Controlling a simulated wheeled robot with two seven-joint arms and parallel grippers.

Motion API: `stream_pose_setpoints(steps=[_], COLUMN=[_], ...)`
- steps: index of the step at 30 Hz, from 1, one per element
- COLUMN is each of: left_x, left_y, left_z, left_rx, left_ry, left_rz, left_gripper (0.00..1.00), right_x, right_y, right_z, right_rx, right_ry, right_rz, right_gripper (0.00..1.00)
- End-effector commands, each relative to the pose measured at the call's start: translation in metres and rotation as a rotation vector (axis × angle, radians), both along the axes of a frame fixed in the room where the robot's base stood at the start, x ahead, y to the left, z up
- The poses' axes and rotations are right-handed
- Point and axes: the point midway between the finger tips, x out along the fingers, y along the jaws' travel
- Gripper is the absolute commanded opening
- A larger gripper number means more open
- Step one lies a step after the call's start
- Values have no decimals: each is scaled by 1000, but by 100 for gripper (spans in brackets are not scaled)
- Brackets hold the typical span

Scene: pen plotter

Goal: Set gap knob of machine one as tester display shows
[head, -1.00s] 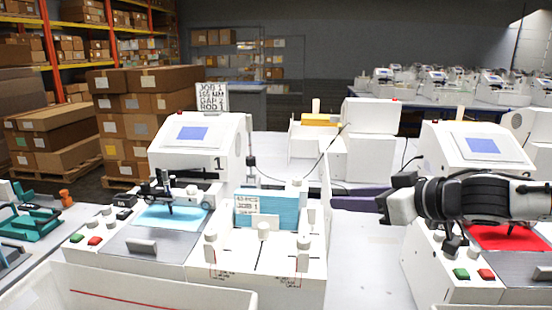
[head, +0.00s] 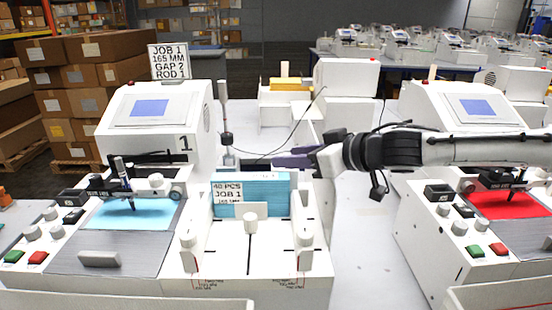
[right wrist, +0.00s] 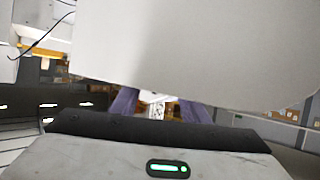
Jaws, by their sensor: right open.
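Machine one (head: 158,108), a white plotter marked 1 with a blue screen (head: 148,109) and a blue sheet (head: 135,213), stands at the left. Several grey knobs (head: 57,231) sit on its left panel; their labels are too small to read, so I cannot tell which is the gap knob. I cannot make out a tester display reading. My right gripper (head: 290,159) has purple fingers and reaches in from the right, behind the blue card stack, apart from the knobs. It is open; its fingers also show in the right wrist view (right wrist: 157,106). My left gripper is not in view.
A sign (head: 168,61) on machine one reads JOB 1, 165 MM, GAP ?, ROD 1. A labelled blue card stack (head: 265,190) stands in the feeder right of it. A second plotter (head: 470,105) with a red sheet (head: 503,204) is at the right. Green and red buttons (head: 38,257) lie below the knobs.

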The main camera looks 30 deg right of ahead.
Motion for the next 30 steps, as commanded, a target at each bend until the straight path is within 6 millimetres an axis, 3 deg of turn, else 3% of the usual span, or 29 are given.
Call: stream_pose_setpoints(steps=[11, 12, 19, 30], left_x=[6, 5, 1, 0], left_y=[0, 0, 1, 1], left_z=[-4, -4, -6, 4], left_rx=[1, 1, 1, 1], left_ry=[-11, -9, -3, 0], left_rz=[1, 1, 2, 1], left_gripper=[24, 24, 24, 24], right_x=[2, 2, 2, 3], right_y=[1, 1, 1, -2], right_z=[-2, -2, -2, 0], right_rx=[0, 0, -1, -3], right_ry=[-1, -1, -1, -1], right_rz=[-2, -2, -2, 57], right_gripper=[42, 40, 1, 0])
